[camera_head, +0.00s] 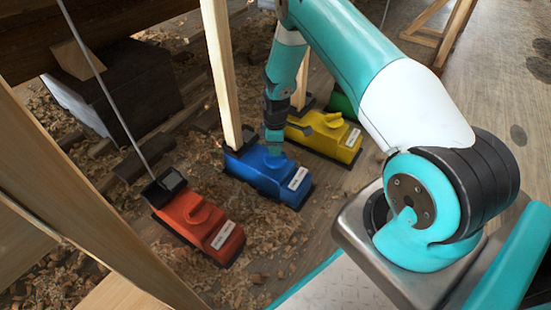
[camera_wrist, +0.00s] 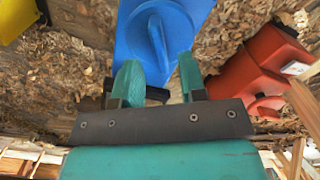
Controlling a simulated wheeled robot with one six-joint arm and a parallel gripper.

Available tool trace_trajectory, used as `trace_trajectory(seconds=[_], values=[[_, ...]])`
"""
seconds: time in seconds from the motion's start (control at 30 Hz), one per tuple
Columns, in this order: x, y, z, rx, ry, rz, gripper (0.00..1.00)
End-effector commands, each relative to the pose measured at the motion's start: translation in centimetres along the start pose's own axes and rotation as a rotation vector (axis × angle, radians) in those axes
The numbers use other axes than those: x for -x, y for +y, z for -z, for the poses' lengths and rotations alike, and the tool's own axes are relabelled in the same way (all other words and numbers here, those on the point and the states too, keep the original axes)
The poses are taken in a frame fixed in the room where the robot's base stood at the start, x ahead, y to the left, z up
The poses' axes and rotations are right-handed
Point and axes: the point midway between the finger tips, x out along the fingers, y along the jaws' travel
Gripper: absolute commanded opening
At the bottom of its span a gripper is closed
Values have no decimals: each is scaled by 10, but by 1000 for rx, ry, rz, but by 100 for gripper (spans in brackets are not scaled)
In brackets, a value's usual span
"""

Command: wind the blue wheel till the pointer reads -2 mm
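The blue unit (camera_head: 262,174) stands on the shaving-strewn floor at the foot of a pale post, with a white label on its near end. In the wrist view its blue wheel (camera_wrist: 157,38), a round disc with a raised grip, lies just beyond my fingertips. My gripper (camera_head: 274,150) is over the blue unit in the head view. In the wrist view my gripper (camera_wrist: 160,68) has its two green fingers apart, with nothing clearly held between them. Whether a finger touches the wheel I cannot tell. No pointer or scale can be read in either view.
A red unit (camera_head: 198,222) stands to the left in the head view, and a yellow unit (camera_head: 330,138) to the right, with a green one (camera_head: 342,102) behind it. Pale posts (camera_head: 222,75) and a slanting beam (camera_head: 90,215) flank the units. A dark block (camera_head: 135,85) stands back left.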

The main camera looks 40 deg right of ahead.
Motion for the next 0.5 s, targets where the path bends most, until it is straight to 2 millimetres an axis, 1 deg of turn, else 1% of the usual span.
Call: trace_trajectory(seconds=[0.03,0.2,0.33,0.5], values=[[-14,0,0,0,-1,1,38],[-32,0,0,0,0,-1,38],[-36,0,0,0,0,-1,38],[-36,0,0,0,0,-1,38]])
